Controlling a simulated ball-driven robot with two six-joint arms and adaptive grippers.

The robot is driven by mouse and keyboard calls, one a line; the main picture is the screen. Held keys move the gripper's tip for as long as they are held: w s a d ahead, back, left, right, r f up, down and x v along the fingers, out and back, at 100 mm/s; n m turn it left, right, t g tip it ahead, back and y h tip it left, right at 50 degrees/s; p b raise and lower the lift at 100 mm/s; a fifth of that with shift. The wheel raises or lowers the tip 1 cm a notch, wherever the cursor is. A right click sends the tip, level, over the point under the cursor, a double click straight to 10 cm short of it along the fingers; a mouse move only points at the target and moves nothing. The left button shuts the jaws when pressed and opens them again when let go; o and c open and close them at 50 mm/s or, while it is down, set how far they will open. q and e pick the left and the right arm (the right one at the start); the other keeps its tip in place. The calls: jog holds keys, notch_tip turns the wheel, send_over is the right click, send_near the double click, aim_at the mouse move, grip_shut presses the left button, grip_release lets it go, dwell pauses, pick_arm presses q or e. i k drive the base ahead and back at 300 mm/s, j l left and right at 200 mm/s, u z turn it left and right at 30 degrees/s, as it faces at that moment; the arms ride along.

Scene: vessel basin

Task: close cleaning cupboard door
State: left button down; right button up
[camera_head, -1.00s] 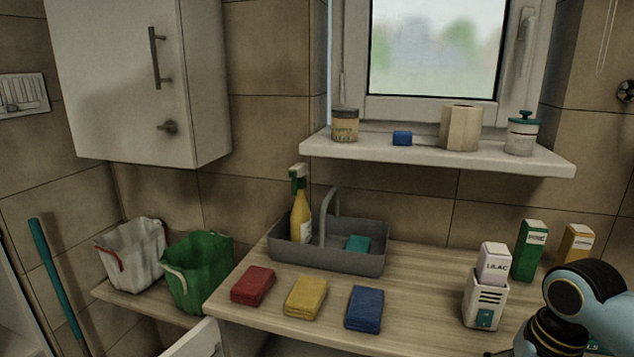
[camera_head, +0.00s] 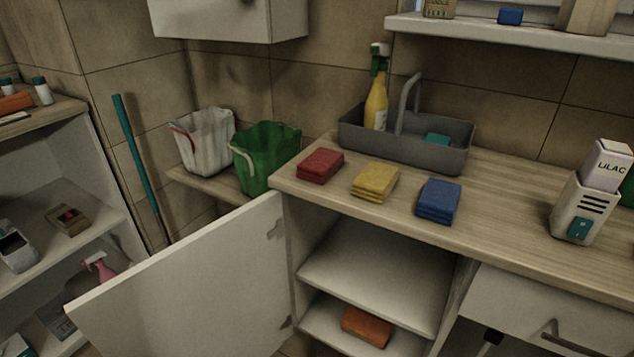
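The cleaning cupboard door (camera_head: 190,285) is a white panel standing wide open, swung out to the left from the cupboard under the worktop. Its hinges show on the inner face near the cupboard's left side. Inside the cupboard are white shelves (camera_head: 378,272), with an orange-brown block (camera_head: 366,327) on the lower one. The door's handle is not visible. Neither of my grippers is in view.
The worktop (camera_head: 510,205) carries red (camera_head: 320,166), yellow (camera_head: 375,181) and blue (camera_head: 438,201) cloths, a grey caddy (camera_head: 430,152) and a white dispenser (camera_head: 582,210). A drawer (camera_head: 540,312) is right of the cupboard. An open shelf unit (camera_head: 75,235) stands left, near the door's free edge.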

aim_at(223, 289)
jog(key=k+j+z, duration=0.1)
jog(key=j, duration=0.3)
jog(key=k+j+z, duration=0.15)
jog(key=k+j, duration=0.2)
jog(key=j+z, duration=0.2)
jog(key=j, duration=0.2)
jog(key=k+j+z, duration=0.2)
jog(key=j, duration=0.15)
jog(key=j+z, duration=0.25)
jog(key=j, duration=0.15)
jog(key=k+j+z, duration=0.2)
jog(key=j, duration=0.15)
jog(key=i+j+z, duration=0.2)
jog(key=j, duration=0.25)
jog(key=i+j+z, duration=0.2)
jog(key=j, duration=0.25)
jog(key=j+z, duration=0.2)
jog(key=j, duration=0.25)
jog(key=j+z, duration=0.2)
jog(key=j, duration=0.3)
